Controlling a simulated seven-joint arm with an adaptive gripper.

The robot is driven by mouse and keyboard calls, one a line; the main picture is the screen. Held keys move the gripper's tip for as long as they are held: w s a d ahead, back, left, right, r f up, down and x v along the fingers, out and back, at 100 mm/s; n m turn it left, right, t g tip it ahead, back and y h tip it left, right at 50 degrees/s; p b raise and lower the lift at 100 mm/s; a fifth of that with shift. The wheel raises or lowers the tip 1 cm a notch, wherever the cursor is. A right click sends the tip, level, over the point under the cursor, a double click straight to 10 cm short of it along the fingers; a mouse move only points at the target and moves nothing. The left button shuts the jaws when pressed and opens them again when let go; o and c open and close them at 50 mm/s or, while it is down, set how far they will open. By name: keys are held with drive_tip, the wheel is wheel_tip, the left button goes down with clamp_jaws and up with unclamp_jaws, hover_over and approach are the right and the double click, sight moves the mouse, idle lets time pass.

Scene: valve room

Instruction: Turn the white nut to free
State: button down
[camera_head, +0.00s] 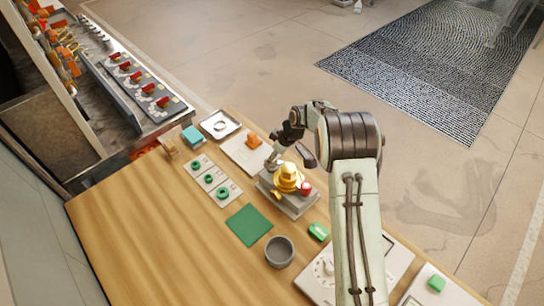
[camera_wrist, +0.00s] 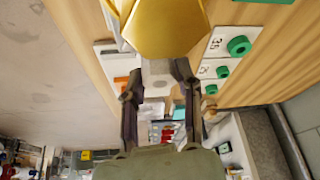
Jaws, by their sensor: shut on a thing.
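A gold, faceted fitting (camera_head: 287,178) stands on a grey block (camera_head: 290,203) on the wooden bench, with a red knob (camera_head: 305,188) beside it. It also fills the top of the wrist view (camera_wrist: 165,28). My gripper (camera_head: 275,157) is at the far side of the fitting, low over the block. In the wrist view, my two dark fingers (camera_wrist: 157,78) stand on either side of a small pale piece (camera_wrist: 157,68), which looks like the white nut. The gripper is shut on it. The nut's outline and thread are partly hidden by the fingers and the fitting.
White plates with green rings (camera_head: 209,178), a green mat (camera_head: 249,225) and a grey cup (camera_head: 279,251) lie left and in front of the block. An orange piece (camera_head: 254,141) and a tray (camera_head: 220,124) lie beyond. Bare wood (camera_head: 150,220) is at left.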

drive_tip(key=shift+n+g, duration=0.8)
drive_tip(key=shift+n, duration=1.4)
drive_tip(key=c, duration=0.8)
unclamp_jaws()
drive_tip(key=v, duration=1.2)
drive_tip(key=shift+d+f, duration=0.1)
drive_tip(key=shift+d, duration=0.15)
